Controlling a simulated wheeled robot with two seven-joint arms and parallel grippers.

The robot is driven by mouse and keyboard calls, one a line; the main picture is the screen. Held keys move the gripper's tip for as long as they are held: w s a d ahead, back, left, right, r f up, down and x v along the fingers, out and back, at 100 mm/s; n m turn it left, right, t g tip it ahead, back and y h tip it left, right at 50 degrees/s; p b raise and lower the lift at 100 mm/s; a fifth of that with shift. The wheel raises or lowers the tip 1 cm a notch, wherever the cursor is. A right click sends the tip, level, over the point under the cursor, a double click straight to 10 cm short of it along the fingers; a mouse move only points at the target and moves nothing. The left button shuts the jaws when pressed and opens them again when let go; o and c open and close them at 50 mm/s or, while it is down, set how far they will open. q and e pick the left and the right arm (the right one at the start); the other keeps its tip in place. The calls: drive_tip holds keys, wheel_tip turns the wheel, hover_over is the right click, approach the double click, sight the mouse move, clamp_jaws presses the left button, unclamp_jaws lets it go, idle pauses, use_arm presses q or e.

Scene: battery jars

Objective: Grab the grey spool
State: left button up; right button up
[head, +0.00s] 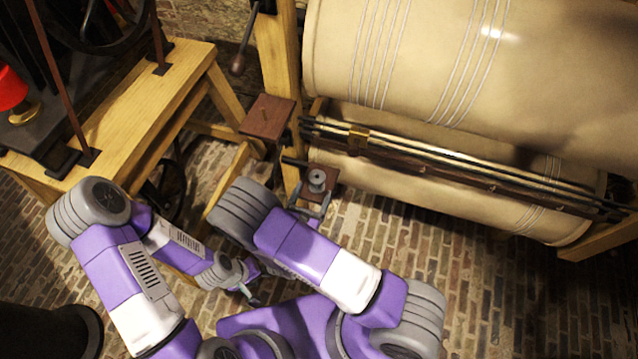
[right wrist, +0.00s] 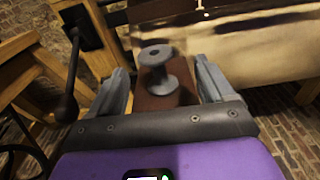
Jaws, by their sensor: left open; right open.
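The grey spool (head: 317,179) stands upright on a small brown wooden shelf (head: 327,197) below the large cream cylinders. In the right wrist view the spool (right wrist: 157,67) is between and slightly beyond the two open fingers of my right gripper (right wrist: 163,85), with a gap to each side. In the head view my right gripper (head: 311,205) reaches up to the spool from below, partly hidden by my own arm. My left gripper (head: 248,290) is open and empty, low over the brick floor and well away from the spool.
A dark lever with a round knob (right wrist: 67,108) stands left of my right gripper. A brown block (head: 268,116) sits on the wooden post left of the shelf. Large cream cylinders (head: 470,70) fill the back right. A wooden bench (head: 130,105) stands at left.

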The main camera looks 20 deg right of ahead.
sight(316, 179)
drive_tip(key=shift+w+a+t, duration=0.15)
drive_tip(key=shift+w+t, duration=0.15)
drive_tip(key=shift+w, duration=0.15)
drive_tip(key=shift+w+r+n, duration=0.2)
drive_tip(key=shift+w+n, duration=0.1)
drive_tip(key=x, duration=0.3)
drive_tip(key=b+x, duration=0.1)
drive_tip(key=x, duration=0.1)
drive_tip(key=shift+w+d+f+b, duration=0.15)
drive_tip(key=shift+d+b, duration=0.15)
drive_tip(key=shift+d, duration=0.2)
drive_tip(key=shift+w+d, duration=0.3)
drive_tip(key=shift+w, duration=0.2)
drive_tip(key=c, duration=1)
